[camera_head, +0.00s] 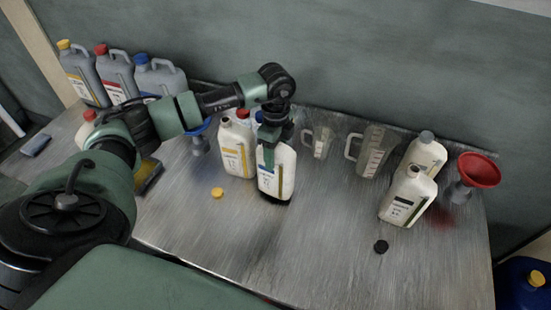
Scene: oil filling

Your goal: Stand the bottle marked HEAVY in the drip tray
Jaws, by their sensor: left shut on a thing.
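My left gripper (270,150) is shut on a white bottle (277,182) near the middle of the metal table. The gripper comes down from above and covers the bottle's top and part of its label. The bottle is about upright, with dark shadow at its base; I cannot tell whether it touches the table. Its label is too small to read, so I cannot tell which bottle is marked HEAVY. A dark, shallow thing with yellow on it (150,176) lies left of it, partly behind my arm; I cannot tell whether it is the drip tray. My right gripper is out of view.
A white bottle with a yellow label (237,150) stands just left of the held one. Clear jugs (372,152), two white bottles (408,197) and a red funnel (477,171) stand right. A yellow cap (217,193) and black cap (381,246) lie loose. The front middle is clear.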

